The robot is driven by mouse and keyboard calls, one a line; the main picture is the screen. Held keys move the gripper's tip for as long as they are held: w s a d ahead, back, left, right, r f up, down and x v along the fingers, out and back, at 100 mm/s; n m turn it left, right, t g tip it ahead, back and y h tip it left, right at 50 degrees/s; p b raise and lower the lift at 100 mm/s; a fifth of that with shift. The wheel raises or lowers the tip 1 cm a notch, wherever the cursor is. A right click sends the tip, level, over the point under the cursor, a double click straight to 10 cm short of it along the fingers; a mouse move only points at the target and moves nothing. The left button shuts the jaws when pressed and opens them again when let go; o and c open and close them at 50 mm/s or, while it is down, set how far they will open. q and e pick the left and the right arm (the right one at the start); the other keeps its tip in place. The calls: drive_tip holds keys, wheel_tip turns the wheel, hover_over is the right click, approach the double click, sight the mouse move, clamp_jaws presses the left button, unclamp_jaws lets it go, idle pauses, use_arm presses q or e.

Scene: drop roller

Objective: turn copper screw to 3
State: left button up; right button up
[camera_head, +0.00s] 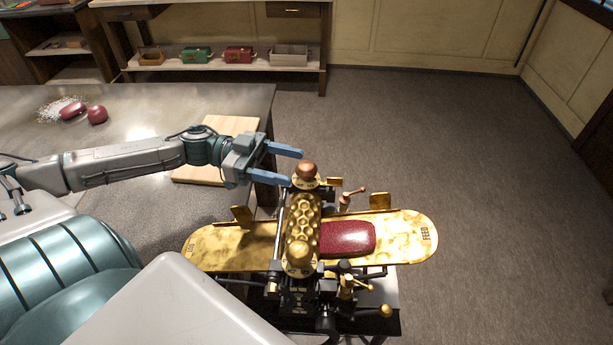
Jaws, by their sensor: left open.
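The drop roller is a brass machine (231,249) with a dimpled roller (302,217) across its middle. A copper-brown round screw knob (307,168) stands at the roller's far end, above a small dial plate whose marks are too small to read. A more golden round knob (299,251) stands at the near end. My left gripper (296,167) is open, its two blue fingers pointing right. The fingertips are just left of the copper knob, one farther back and one nearer; I cannot tell whether they touch it. My right gripper is not in view.
A dark red slab (347,238) lies on the right feed plate (413,232). A small copper crank (352,195) and upright brass guides stand near the knob. A wooden board (222,131) and red lumps (97,115) lie on the grey table (160,108). Open floor is to the right.

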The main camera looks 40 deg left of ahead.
sight(306, 169)
use_arm(q)
drive_tip(key=shift+b+x, duration=0.5)
drive_tip(key=shift+x, duration=0.65)
drive_tip(key=shift+w+d+r, duration=0.1)
drive_tip(key=shift+w+d, duration=0.05)
drive_tip(key=shift+d, duration=0.45)
drive_tip(key=shift+w+d, duration=0.25)
drive_tip(key=shift+d, duration=0.3)
